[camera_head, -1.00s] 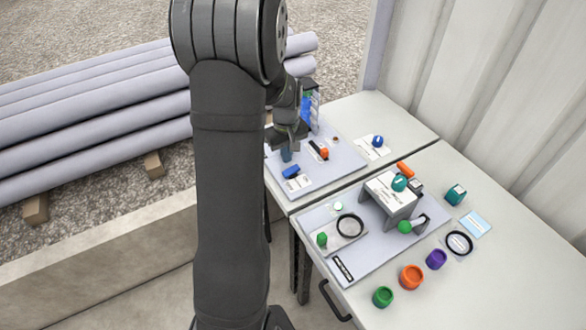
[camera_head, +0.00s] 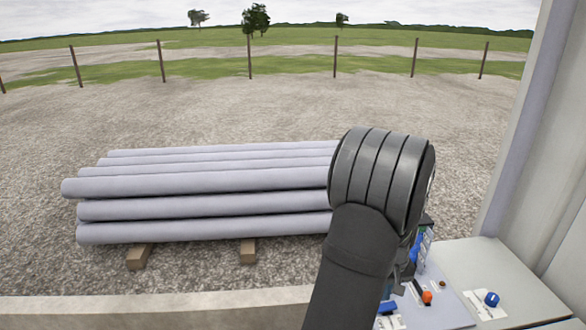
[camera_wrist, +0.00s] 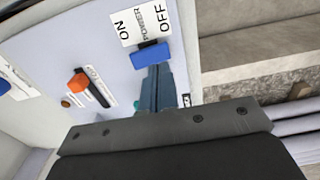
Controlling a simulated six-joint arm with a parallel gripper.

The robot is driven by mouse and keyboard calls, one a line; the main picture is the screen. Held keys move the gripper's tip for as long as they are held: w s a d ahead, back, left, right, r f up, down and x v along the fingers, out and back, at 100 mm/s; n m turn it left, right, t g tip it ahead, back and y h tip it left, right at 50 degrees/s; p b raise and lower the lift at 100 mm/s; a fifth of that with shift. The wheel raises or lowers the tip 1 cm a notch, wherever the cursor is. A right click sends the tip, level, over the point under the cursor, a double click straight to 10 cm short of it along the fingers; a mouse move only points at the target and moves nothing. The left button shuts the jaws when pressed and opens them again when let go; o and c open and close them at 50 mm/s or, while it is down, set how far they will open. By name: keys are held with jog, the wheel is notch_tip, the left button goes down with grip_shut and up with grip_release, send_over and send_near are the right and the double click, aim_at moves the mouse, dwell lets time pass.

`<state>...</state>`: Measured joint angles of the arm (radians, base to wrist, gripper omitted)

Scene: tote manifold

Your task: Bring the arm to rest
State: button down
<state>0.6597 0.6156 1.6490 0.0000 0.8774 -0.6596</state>
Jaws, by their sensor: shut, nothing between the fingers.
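My gripper (camera_wrist: 160,88) shows in the wrist view with its two bluish fingers together and nothing between them. The fingertips point at a blue switch handle (camera_wrist: 150,55) on a pale panel and appear close to it; whether they touch it I cannot tell. A white label (camera_wrist: 140,25) reading ON, POWER and OFF sits beside the handle. In the head view my dark arm reaches over the panel (camera_head: 445,312) at the lower right, and the fingers are mostly hidden behind it.
An orange slider knob (camera_wrist: 78,83) stands on the panel, with a blue knob (camera_head: 491,299) on a white card to its right in the head view. A upright blue part (camera_head: 418,250) stands behind. Grey pipes (camera_head: 210,190) lie on wooden blocks at the left. A corrugated wall (camera_head: 560,170) closes the right.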

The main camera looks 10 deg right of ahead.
notch_tip(320, 180, down, 3)
jog(key=shift+f, duration=0.2)
jog(key=shift+r, duration=0.1)
jog(key=d+r+y, duration=0.1)
jog(key=d+r, duration=0.1)
jog(key=r, duration=0.6)
jog(key=d+r+y, duration=0.1)
jog(key=d+r, duration=0.2)
jog(key=r, duration=0.5)
jog(key=shift+d, duration=0.35)
dwell(0.4)
